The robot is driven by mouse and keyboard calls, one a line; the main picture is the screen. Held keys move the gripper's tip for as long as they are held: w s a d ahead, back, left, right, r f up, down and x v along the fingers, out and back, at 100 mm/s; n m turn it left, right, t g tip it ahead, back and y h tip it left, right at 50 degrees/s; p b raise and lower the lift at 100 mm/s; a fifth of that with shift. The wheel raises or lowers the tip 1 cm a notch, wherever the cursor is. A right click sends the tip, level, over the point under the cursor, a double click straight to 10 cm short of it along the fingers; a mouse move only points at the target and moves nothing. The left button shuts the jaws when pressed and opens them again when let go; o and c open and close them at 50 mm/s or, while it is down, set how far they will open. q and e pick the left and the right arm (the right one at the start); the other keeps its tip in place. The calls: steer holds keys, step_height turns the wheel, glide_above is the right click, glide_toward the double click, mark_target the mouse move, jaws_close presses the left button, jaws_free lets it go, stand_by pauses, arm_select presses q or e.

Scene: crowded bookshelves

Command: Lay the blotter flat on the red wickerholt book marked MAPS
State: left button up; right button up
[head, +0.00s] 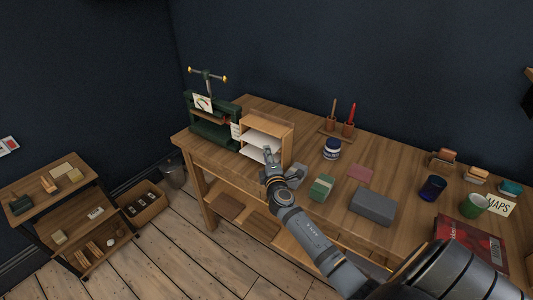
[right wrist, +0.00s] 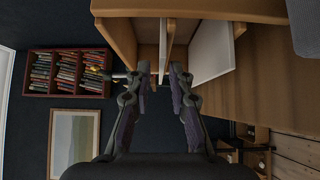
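The red book (head: 470,242) lies at the right of the bench, partly hidden by my arm; a card reading MAPS (head: 499,205) stands behind it. White sheets lie in a wooden two-level rack (head: 284,148); the blotter may be the upper sheet (head: 262,141), but I cannot tell for sure. My right gripper (head: 268,156) is at the rack's open front. In the right wrist view its fingers (right wrist: 160,72) are apart, with a sheet's edge (right wrist: 163,50) in line with the gap; contact is unclear. My left gripper is not in view.
A green press (head: 213,122) stands left of the rack.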

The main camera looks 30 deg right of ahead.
steer(key=shift+c, duration=0.4)
jaws_close()
steer(key=s+a+r+p, duration=0.2)
steer(key=s+r+p, duration=0.1)
steer(key=s, duration=0.3)
steer(key=s+a+r+p, duration=0.3)
steer(key=s+r, duration=0.1)
steer(key=s, duration=0.3)
steer(key=shift+a+r, duration=0.2)
steer(key=shift+r, duration=0.05)
stand_by(0.6)
